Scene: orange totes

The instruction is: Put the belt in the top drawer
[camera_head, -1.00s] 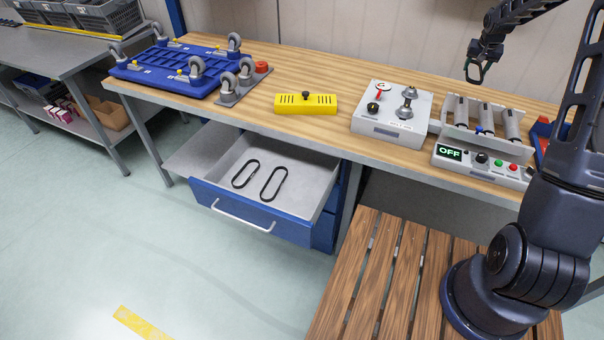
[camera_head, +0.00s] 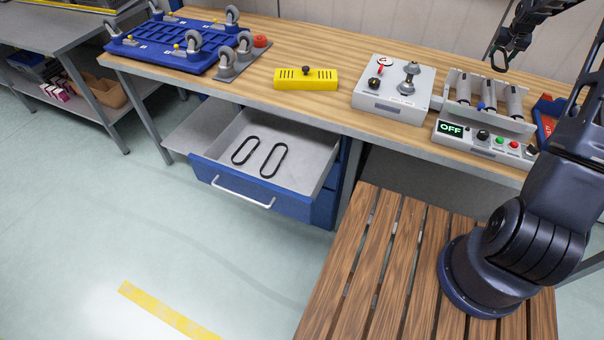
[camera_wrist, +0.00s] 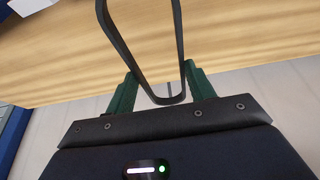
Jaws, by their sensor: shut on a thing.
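My gripper (camera_head: 514,36) is at the upper right in the head view, above the back of the workbench. It is shut on a black belt (camera_wrist: 180,45), a thin closed loop between the green fingers in the wrist view. The held belt (camera_head: 493,57) hangs below the gripper in the head view. The blue top drawer (camera_head: 245,190) under the bench is pulled open, lower left of the gripper and well apart from it. Two black belts (camera_head: 264,173) lie side by side on its grey floor.
The wooden bench (camera_head: 350,104) carries a blue caster-wheeled frame (camera_head: 165,43), a yellow box (camera_head: 306,79), a grey knob box (camera_head: 390,95) and a roller unit reading OFF (camera_head: 477,140). A slatted wooden platform (camera_head: 375,260) lies in front. Floor before the drawer is clear.

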